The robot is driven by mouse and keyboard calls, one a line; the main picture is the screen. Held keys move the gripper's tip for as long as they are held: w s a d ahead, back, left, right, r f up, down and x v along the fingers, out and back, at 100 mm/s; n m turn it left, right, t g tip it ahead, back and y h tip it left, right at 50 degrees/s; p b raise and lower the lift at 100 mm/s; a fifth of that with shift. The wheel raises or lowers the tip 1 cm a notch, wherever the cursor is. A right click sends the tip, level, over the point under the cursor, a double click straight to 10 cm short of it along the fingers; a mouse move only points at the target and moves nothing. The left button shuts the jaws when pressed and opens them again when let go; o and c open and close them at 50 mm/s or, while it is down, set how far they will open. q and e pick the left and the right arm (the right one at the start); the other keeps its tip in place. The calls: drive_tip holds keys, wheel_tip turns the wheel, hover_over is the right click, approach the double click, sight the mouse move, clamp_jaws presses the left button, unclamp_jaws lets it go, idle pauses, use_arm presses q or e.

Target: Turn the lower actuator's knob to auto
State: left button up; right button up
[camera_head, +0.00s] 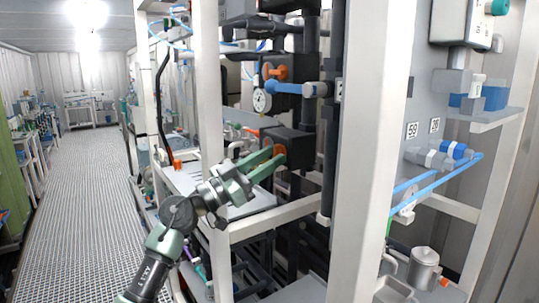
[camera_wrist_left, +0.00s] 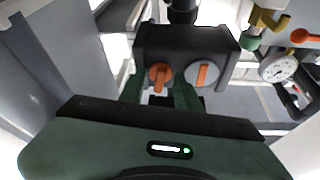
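The lower actuator (camera_head: 297,140) is a dark box on the pipework in the head view, with an orange knob (camera_head: 280,152) facing my left gripper (camera_head: 267,163). My left gripper's green fingers (camera_wrist_left: 160,92) are apart, one on each side of the left knob (camera_wrist_left: 159,76). Whether they touch it is not clear. The right knob (camera_wrist_left: 203,74) is free, with its bar close to upright. Any position labels are too small to read. My right gripper is not in view.
Above the actuator are a pressure gauge (camera_head: 262,101), a blue handle (camera_head: 284,87) and another orange knob (camera_head: 278,72). White frame posts (camera_head: 208,80) stand close beside my left arm. The grated walkway (camera_head: 85,190) on the left is clear.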

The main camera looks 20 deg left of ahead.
use_arm(q)
drive_tip(key=shift+w, duration=0.1)
clamp_jaws()
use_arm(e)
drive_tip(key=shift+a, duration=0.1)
use_arm(q)
drive_tip(key=shift+s+a+r, duration=0.15)
drive_tip(key=shift+s, duration=0.05)
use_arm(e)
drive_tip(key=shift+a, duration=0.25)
